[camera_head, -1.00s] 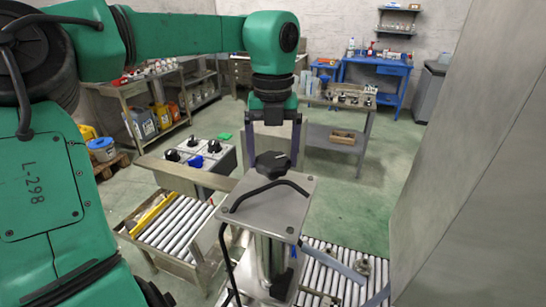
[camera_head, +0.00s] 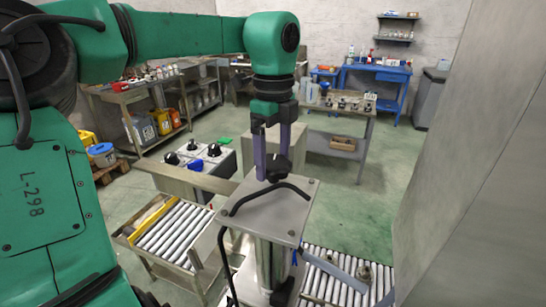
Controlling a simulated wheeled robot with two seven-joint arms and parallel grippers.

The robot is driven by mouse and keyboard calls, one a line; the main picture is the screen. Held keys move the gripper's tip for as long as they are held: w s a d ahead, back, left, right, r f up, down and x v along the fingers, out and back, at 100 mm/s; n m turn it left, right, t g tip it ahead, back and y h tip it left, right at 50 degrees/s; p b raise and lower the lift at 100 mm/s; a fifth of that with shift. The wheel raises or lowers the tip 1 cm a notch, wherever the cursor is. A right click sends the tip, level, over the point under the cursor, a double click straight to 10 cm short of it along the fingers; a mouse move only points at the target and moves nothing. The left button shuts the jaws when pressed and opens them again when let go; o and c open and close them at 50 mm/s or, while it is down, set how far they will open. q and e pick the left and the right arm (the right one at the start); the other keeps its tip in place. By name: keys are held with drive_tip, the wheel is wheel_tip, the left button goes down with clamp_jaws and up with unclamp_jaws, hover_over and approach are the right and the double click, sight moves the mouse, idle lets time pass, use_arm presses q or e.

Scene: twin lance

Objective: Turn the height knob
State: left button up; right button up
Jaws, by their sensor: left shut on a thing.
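The black height knob (camera_head: 281,169) sits on top of a grey metal plate (camera_head: 268,220) that caps a column. My left gripper (camera_head: 271,172) comes straight down onto it and is shut on the knob. Its two dark fingers stand on either side of the knob and hide part of it. My right gripper is not in view.
A bent black handle (camera_head: 265,191) crosses the plate just in front of the knob. Roller conveyors (camera_head: 172,233) lie on both sides of the column. A box with black knobs and a blue one (camera_head: 196,164) stands behind left. A grey panel (camera_head: 480,190) blocks the right.

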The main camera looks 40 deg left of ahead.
sight(274, 161)
use_arm(q)
drive_tip(key=n, duration=1.1)
drive_tip(key=shift+n, duration=1.6)
drive_tip(key=o, duration=1.1)
wheel_tip(274, 161, up, 15)
drive_tip(key=p, duration=0.2)
drive_tip(key=shift+f+p, duration=0.2)
drive_tip(key=shift+p, duration=0.2)
